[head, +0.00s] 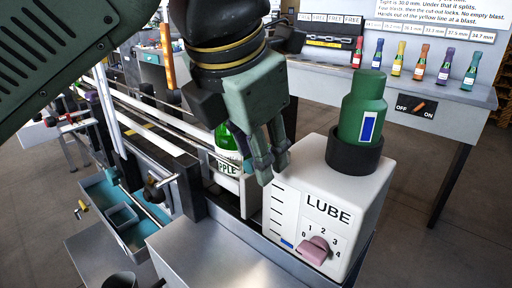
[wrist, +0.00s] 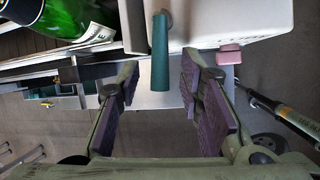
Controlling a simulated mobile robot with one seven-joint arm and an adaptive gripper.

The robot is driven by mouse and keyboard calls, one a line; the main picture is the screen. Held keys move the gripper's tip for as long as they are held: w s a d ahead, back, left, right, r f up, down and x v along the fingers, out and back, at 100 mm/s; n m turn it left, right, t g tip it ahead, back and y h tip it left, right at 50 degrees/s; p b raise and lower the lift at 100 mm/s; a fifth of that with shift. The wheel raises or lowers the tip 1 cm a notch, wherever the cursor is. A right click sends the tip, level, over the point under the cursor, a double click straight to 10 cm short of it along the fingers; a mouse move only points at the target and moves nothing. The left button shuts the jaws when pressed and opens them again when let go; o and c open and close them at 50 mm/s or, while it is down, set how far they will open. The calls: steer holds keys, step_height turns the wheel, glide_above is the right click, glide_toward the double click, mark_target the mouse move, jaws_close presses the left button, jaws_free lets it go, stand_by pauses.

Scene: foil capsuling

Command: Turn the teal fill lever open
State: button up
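The teal fill lever (wrist: 160,52) shows in the wrist view as an upright-looking bar at the edge of a white body. In the head view I cannot make it out; my gripper covers that area. My gripper (head: 270,170) points down beside the left face of the white LUBE box (head: 345,190). In the wrist view my gripper (wrist: 161,78) is open, its purple-padded fingers on either side of the lever with gaps on both sides. I cannot tell the depth between fingertips and lever. Nothing is held.
A pink dial knob (head: 314,250) sits on the box front, and a green container (head: 361,108) stands on its top. A green bottle (head: 226,145) with an apple label stands close behind my gripper. A teal tray (head: 98,192) is at left. A grey bench (head: 450,95) holds small bottles.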

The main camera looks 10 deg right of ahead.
steer(key=s+a+r, duration=0.2)
steer(key=s+a, duration=0.1)
steer(key=s, duration=0.3)
steer(key=s+a+r, duration=0.2)
steer(key=s+a, duration=0.1)
steer(key=s, duration=0.3)
steer(key=shift+s+a+r, duration=0.2)
steer(key=shift+a+r, duration=0.05)
steer(key=shift+a, duration=0.15)
